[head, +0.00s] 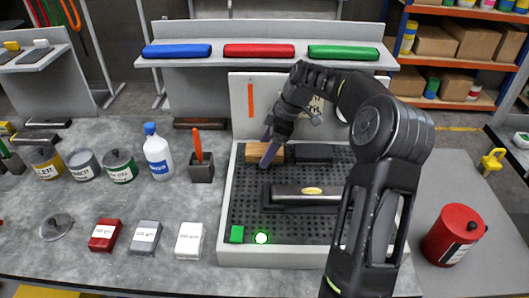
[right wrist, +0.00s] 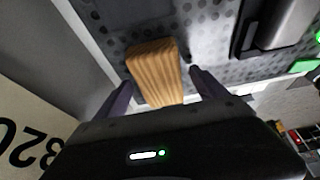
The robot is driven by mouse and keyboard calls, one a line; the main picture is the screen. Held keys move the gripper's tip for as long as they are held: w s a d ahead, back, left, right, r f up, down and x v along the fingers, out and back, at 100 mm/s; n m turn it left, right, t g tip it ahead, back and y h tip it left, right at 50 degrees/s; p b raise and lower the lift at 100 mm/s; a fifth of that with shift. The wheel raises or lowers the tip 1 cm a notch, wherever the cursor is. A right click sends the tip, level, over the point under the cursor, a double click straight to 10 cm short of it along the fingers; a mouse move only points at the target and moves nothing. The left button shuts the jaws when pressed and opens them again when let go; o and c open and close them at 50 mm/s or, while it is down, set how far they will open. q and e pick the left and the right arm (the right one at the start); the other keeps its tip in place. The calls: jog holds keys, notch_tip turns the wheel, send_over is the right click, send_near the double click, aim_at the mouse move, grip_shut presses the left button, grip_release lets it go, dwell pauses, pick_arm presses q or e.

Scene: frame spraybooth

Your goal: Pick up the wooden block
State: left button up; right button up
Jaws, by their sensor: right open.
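The wooden block (head: 277,154) lies at the back left of the perforated dark booth floor in the head view, partly hidden by my right gripper. The fingers are apart, with a gap on each side of the block. My left gripper is not in view.
A green block (head: 237,234) is at the front left. Cans, a bottle (head: 157,152) and small boxes stand left of the booth.

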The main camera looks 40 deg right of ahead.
dwell(0.3)
jog(key=c, duration=1.5)
